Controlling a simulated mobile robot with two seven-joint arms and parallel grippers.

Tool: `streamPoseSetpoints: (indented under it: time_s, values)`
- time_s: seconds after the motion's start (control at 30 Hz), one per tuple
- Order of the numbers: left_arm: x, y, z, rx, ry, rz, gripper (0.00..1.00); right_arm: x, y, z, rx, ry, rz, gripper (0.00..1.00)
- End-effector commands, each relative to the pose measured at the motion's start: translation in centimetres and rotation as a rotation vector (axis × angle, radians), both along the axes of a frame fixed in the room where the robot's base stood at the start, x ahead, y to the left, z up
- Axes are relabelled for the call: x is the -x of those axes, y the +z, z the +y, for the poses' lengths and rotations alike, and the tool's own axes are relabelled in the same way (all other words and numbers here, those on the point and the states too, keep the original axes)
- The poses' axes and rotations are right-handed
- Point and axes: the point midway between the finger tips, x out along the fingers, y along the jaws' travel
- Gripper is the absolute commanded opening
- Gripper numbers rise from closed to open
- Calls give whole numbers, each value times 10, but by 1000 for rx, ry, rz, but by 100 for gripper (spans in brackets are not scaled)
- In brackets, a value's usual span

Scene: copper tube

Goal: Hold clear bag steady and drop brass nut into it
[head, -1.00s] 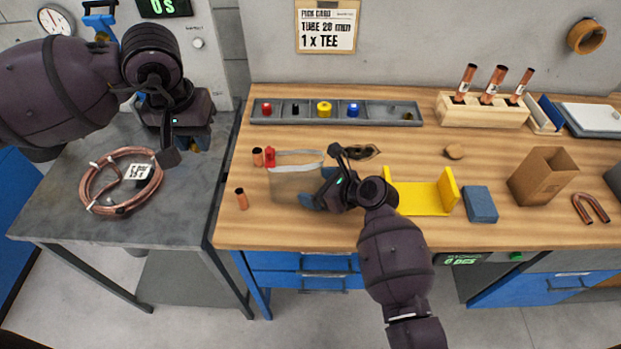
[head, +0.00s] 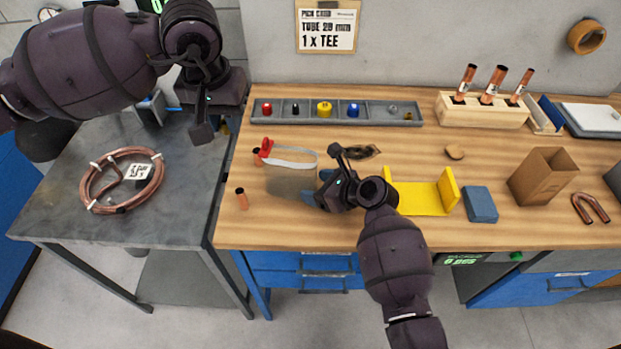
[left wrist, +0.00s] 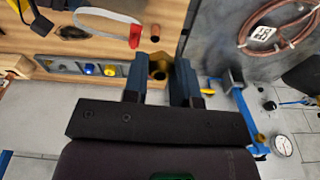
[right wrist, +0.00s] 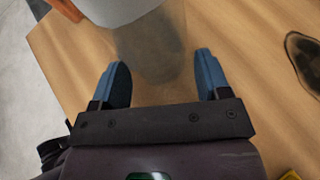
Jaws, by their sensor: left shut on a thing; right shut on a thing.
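The clear bag (head: 292,183) stands on the wooden bench with a pale rim and a red piece at its left end. My right gripper (head: 325,190) is shut on the bag's near right side. In the right wrist view the see-through bag (right wrist: 150,45) lies between the two blue fingers (right wrist: 165,80). My left gripper (head: 212,100) is raised above the gap between the grey table and the bench, left of the bag and apart from it. In the left wrist view its fingers (left wrist: 160,85) are shut on the brass nut (left wrist: 158,65). In the head view the arm mostly hides the nut.
A parts tray (head: 325,121) lies behind the bag. Copper pieces (head: 242,199) stand near its left side. A yellow holder (head: 420,198) and a blue block (head: 480,204) are right of my right gripper. A copper coil (head: 122,180) lies on the grey table.

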Motion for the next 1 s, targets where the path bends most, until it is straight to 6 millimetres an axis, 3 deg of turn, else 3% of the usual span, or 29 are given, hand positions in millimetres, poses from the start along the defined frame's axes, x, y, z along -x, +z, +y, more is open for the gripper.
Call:
streamPoseSetpoints:
  time_s: [0.03,0.2,0.33,0.63,1.0]
  values:
    - [-9,4,-20,2,-7,-3,3,0,0,0,0,0,0,56]
    - [-35,6,-68,-1,153,-1,3,0,0,0,0,0,0,56]
    - [-50,0,-89,-2,358,0,3,0,0,0,0,0,0,56]
    - [-68,-17,-80,0,765,1,3,0,0,0,0,0,0,56]
    - [-67,-28,-79,0,866,3,3,0,0,0,0,0,0,56]
